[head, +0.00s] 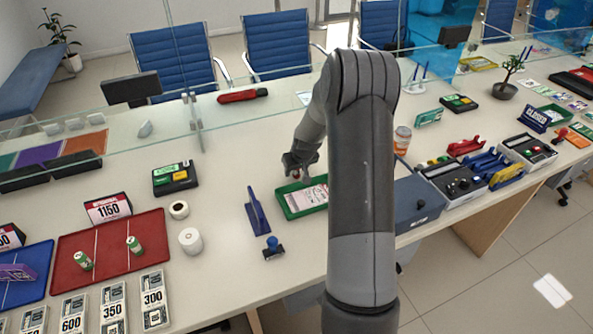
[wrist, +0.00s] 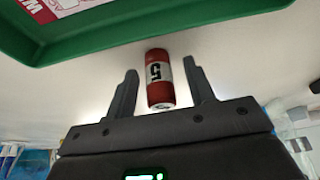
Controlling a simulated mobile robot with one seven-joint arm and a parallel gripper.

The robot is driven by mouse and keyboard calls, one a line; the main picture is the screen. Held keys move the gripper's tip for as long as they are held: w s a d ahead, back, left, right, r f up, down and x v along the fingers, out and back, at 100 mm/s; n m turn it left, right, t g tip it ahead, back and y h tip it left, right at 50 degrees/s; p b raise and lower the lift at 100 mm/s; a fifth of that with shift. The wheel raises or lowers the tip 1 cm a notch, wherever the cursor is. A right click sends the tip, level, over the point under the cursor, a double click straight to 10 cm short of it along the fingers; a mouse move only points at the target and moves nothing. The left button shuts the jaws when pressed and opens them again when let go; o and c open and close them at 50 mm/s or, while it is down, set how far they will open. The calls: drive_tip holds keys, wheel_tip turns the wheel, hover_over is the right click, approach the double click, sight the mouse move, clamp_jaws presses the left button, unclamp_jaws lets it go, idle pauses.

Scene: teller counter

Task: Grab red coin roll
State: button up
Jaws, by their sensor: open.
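The red coin roll (wrist: 158,80), red at both ends with a white band and a black 5, lies on the counter in the wrist view. My gripper (wrist: 160,68) is open, with one finger on each side of the roll and a gap visible on both sides. In the head view my gripper (head: 301,172) is low over the counter at the back left of the green tray (head: 291,213). The roll is mostly hidden there by my gripper. The tray's green rim (wrist: 150,49) also shows close by in the wrist view.
A glass screen (head: 225,100) runs along the back. The counter left of my gripper is fairly clear.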

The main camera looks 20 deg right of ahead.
drive_tip(key=shift+c, duration=0.2)
clamp_jaws()
idle(0.3)
drive_tip(key=shift+r, duration=0.1)
